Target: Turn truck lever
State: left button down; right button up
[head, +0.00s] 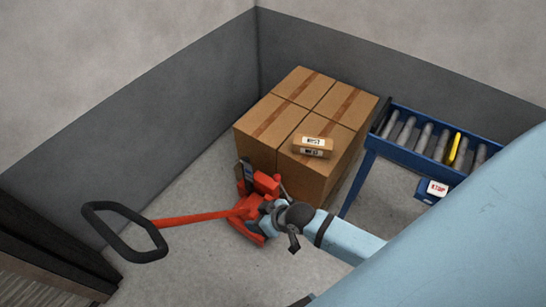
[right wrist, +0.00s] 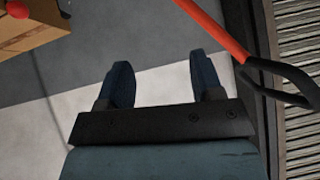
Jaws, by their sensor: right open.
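The truck is a red pallet truck (head: 240,212) standing on the floor in front of stacked cartons. Its red bar runs left to a black loop handle (head: 88,222), which shows at the right edge of the right wrist view (right wrist: 290,78). A small red knob (right wrist: 17,8) shows at the top left corner of the wrist view; I cannot be sure it is the lever. My right gripper (head: 268,209) is close to the truck's body in the head view. Its two dark fingers (right wrist: 163,85) are apart with nothing between them. My left gripper is not in view.
Large brown cartons (head: 270,122) stand behind the truck with a small labelled box (head: 313,146) on top. A blue roller conveyor (head: 410,155) with a stop box (head: 434,189) is at right. Grey walls close the corner. A dark slatted structure (head: 45,262) is at lower left. Floor is free around the handle.

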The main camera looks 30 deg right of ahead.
jog(key=w+d+f+n+g+b, duration=0.2)
jog(key=w+d+f+g+b, duration=0.1)
jog(key=w+f+b, duration=0.55)
jog(key=g+h+b, duration=0.3)
jog(key=g+b, duration=0.3)
jog(key=b, duration=0.8)
send_near(277, 175)
jog(key=f, duration=0.2)
jog(key=f+b, duration=0.1)
jog(key=f, duration=0.2)
jog(key=a+f+b, duration=0.1)
jog(key=f, duration=0.1)
jog(key=shift+s+f, duration=0.2)
jog(key=shift+s, duration=0.15)
pick_arm(q)
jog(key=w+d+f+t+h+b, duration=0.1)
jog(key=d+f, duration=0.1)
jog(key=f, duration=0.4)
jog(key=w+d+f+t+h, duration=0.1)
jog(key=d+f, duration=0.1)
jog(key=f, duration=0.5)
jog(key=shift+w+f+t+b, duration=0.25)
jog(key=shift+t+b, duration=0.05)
jog(key=shift+b, duration=0.1)
pick_arm(e)
jog(key=f, duration=0.3)
jog(key=a+f, duration=0.1)
jog(key=f, duration=0.1)
jog(key=shift+s+f, duration=0.3)
